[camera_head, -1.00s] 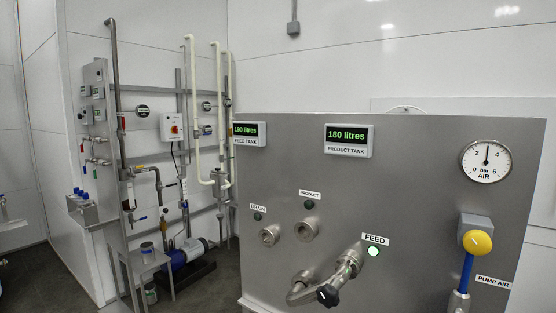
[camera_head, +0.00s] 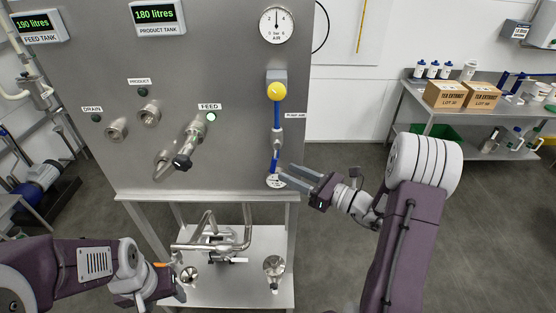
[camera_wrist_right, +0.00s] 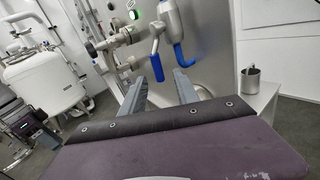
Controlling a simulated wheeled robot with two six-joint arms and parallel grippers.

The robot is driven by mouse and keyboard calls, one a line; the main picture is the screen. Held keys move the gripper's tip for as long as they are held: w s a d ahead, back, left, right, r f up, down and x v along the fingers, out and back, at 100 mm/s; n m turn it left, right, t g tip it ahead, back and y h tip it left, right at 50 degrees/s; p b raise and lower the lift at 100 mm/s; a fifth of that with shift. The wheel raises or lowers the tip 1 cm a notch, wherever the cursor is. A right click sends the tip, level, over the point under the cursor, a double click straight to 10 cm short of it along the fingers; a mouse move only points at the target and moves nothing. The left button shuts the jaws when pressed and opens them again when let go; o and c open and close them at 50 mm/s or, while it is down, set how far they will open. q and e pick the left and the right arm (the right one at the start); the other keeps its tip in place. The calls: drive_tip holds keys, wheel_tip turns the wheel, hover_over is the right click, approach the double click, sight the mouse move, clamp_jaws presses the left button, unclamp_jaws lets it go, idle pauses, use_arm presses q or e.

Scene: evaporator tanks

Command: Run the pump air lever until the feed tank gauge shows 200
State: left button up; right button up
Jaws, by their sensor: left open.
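The feed tank gauge (camera_head: 37,24) reads 190 litres in green digits, in the upper left of the head view. The pump air lever (camera_head: 274,161) is a short blue handle pointing down from a valve on a blue hose (camera_head: 277,115), beside the PUMP AIR label (camera_head: 295,115). It also shows in the right wrist view (camera_wrist_right: 155,60). My right gripper (camera_head: 287,174) is open by the lever's lower end, its fingers pointing at the panel. My left gripper (camera_head: 178,279) is open, low and away from the panel.
The product tank gauge (camera_head: 158,16) reads 180 litres. A round air dial (camera_head: 277,24) has its needle pointing up. The FEED lamp (camera_head: 211,117) is lit, above a black-knobbed valve (camera_head: 183,162). A bench with cartons (camera_head: 445,94) stands right; floor before it is clear.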

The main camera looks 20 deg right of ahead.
drive_tip(key=p+x, duration=0.1)
drive_tip(key=x, duration=0.8)
drive_tip(key=shift+a, duration=0.3)
drive_tip(key=shift+f, duration=0.1)
clamp_jaws()
idle(0.8)
